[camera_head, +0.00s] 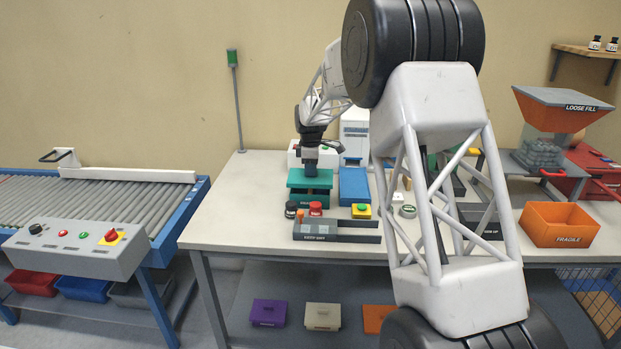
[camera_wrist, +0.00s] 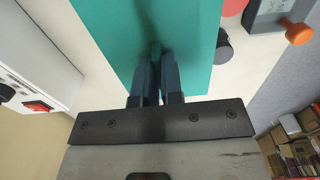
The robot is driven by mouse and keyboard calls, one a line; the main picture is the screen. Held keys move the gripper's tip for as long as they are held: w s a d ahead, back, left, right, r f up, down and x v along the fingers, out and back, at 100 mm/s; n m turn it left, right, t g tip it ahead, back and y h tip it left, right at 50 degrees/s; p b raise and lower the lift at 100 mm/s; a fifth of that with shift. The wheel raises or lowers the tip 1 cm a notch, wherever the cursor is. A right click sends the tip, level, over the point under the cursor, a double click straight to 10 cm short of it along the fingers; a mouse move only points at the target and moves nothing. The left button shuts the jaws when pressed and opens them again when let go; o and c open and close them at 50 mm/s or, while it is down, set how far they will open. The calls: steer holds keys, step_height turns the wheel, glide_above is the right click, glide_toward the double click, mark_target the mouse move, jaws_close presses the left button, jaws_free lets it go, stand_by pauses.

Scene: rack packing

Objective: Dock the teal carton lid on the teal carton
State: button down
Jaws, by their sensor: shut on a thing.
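My gripper (camera_head: 311,168) points down at the left part of the table and is shut on the small upright handle of the teal carton lid (camera_head: 296,181). In the wrist view the two fingers (camera_wrist: 156,62) pinch this handle at the middle of the flat teal lid (camera_wrist: 195,35). The teal carton (camera_head: 314,201) shows directly below the lid in the head view. The lid looks level over it. I cannot tell whether the lid touches the carton all round. In the wrist view the lid hides the carton.
A white device (camera_head: 355,135) stands behind. An orange bin (camera_head: 560,222) is far right. Bare table lies to the left.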

mark_target(310, 179)
steer(key=shift+w, duration=0.15)
steer(key=shift+f, duration=1.7)
steer(key=shift+f, duration=0.55)
steer(key=c, duration=1.3)
jaws_free()
steer(key=shift+o, duration=0.2)
step_height(310, 179, up, 13)
steer(key=shift+r, duration=0.1)
